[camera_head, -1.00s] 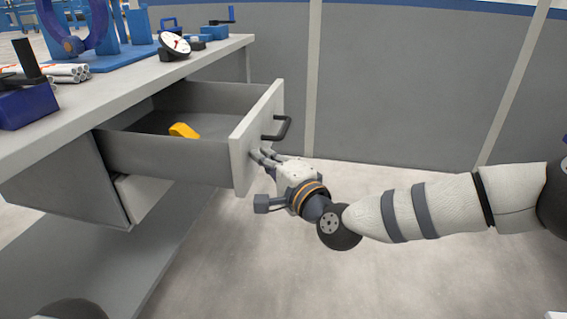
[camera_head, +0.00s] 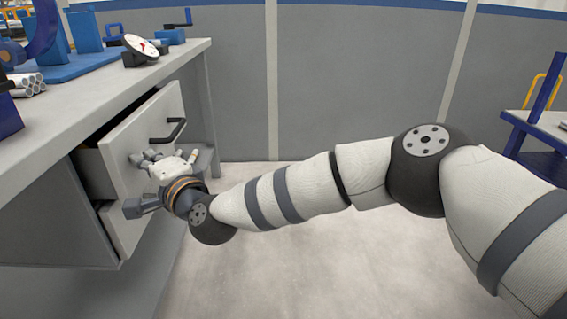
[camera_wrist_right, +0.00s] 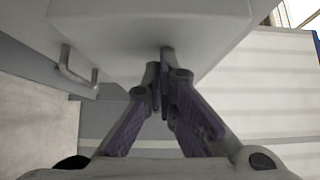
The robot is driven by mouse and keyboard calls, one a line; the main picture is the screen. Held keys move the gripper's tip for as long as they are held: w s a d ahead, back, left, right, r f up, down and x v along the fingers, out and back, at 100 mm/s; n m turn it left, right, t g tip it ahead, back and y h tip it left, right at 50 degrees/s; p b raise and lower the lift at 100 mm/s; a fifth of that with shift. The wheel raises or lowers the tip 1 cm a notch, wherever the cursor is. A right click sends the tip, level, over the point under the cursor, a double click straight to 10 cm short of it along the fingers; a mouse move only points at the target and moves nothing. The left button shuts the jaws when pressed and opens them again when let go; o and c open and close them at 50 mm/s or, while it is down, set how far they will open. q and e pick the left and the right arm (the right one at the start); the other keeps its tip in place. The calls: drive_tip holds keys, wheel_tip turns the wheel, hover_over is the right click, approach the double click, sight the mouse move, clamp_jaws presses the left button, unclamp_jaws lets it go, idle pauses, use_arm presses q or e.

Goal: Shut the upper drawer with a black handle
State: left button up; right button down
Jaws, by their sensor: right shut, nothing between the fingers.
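The upper drawer (camera_head: 125,142) has a light front panel and a black handle (camera_head: 168,131). It stands partly out from under the workbench, with a dark gap behind its front. My right gripper (camera_head: 145,156) is shut and empty, its fingertips at the drawer front, below and left of the handle. I cannot tell exactly whether the fingertips touch the panel. My left gripper is not in view.
The workbench top (camera_head: 110,85) carries a dial gauge (camera_head: 140,48), white pipes (camera_head: 28,84) and blue fixtures. A lower drawer front (camera_head: 125,225) sits just below. A blue-legged table (camera_head: 540,125) is at the right. The floor between is clear.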

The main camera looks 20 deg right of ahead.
drive_tip(key=a+b, duration=0.1)
drive_tip(key=a, duration=0.1)
drive_tip(key=w+a, duration=0.1)
drive_tip(key=a, duration=0.2)
drive_tip(key=shift+w+a+b, duration=0.15)
drive_tip(key=shift+a+b, duration=0.1)
drive_tip(key=shift+b, duration=0.15)
drive_tip(key=shift+a+r, duration=0.1)
